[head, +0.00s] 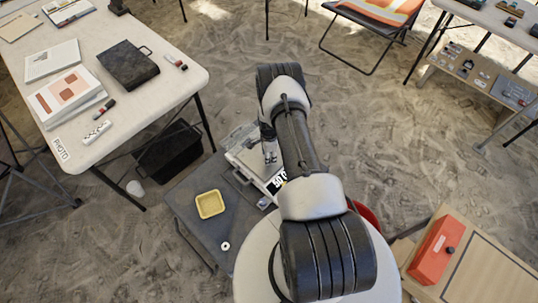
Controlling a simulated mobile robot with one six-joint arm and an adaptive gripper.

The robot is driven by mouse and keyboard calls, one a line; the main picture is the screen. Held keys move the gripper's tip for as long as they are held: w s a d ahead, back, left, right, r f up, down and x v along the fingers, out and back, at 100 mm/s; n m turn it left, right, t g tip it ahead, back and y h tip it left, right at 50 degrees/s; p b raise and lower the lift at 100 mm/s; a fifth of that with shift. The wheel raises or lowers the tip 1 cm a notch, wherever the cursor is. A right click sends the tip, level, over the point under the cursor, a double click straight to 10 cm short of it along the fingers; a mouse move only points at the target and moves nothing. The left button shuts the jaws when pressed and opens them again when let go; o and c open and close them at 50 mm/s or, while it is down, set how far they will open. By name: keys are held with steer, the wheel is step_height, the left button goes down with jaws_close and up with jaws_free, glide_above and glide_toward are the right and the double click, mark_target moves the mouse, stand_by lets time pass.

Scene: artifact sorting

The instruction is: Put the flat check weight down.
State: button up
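My gripper (270,158) points down over a pale case-like device (240,158) with a dark display (277,182) showing light digits I cannot read fully. The fingers are small here and partly beside my own arm, so I cannot tell whether they are open, shut or holding something. I cannot make out a flat check weight at the fingers. A small pale ring-shaped piece (225,246) lies flat on the grey low table (187,203), apart from my gripper; I cannot tell what it is.
A yellow square tray (210,204) sits left of the device on the low table. A white table (190,78) with papers, a dark box (128,64) and markers stands at upper left. A black crate (170,152) is beneath it. A red box (436,250) is at lower right.

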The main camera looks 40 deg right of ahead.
steer(key=shift+r, duration=0.1)
steer(key=w+a+r+n+t+p, duration=0.1)
steer(key=w+a+r+n+p, duration=0.1)
steer(key=r, duration=1.3)
steer(key=w+a+r+n+p, duration=0.2)
steer(key=r+n, duration=0.1)
steer(key=r, duration=1.2)
steer(key=s+a+r+n+t, duration=0.1)
steer(key=a+r+n, duration=0.25)
steer(key=r, duration=0.55)
steer(key=s+a+r+n, duration=0.2)
steer(key=a+r, duration=0.2)
steer(key=r, duration=0.4)
steer(key=s+a+r+n+t, duration=0.1)
steer(key=s+a+r+n, duration=0.55)
steer(key=s+r, duration=0.4)
steer(key=s+a+r+n, duration=0.2)
steer(key=s+a+n, duration=0.1)
steer(key=s, duration=0.3)
steer(key=s+a+r+n+t, duration=0.1)
steer(key=s+a+r+n, duration=0.1)
steer(key=s, duration=0.5)
steer(key=shift+s+a+n+t, duration=0.2)
steer(key=shift+a+n+t, duration=0.1)
steer(key=shift+a+n, duration=0.35)
